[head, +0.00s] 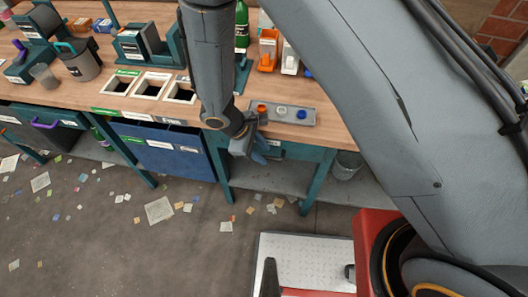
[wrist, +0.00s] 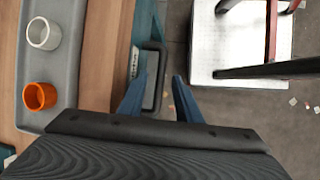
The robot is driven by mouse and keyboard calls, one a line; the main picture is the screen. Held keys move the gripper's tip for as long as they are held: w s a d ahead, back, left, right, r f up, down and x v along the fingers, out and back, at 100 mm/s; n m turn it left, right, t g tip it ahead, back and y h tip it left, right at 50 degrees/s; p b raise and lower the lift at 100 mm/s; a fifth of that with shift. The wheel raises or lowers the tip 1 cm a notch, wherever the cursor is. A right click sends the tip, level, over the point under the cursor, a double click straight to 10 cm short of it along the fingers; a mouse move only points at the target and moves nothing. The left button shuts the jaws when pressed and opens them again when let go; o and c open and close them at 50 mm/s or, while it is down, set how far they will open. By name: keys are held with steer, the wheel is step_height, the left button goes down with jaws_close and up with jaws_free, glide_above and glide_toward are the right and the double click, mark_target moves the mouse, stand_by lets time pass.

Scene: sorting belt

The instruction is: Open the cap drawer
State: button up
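The cap drawer is under the bench edge below the grey cap tray. Its teal front (head: 290,153) is partly hidden behind my gripper in the head view, and it looks shut. In the wrist view its dark loop handle (wrist: 153,108) and a white label (wrist: 134,62) show. My gripper (head: 262,158) points down in front of the drawer. In the wrist view its two blue fingers (wrist: 159,82) are apart, with the handle between them in the picture. The fingers hold nothing, and I cannot tell whether one touches the handle.
The grey tray (head: 270,119) on the bench holds an orange cap (wrist: 40,96), a white cap (wrist: 44,33) and a blue cap (head: 302,114). A blue bin (head: 160,158) stands left under the bench. Paper scraps litter the floor. A bucket (head: 346,166) sits to the right.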

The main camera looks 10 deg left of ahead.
steer(key=shift+x, duration=0.8)
steer(key=shift+c, duration=0.3)
jaws_close()
steer(key=shift+s, duration=0.1)
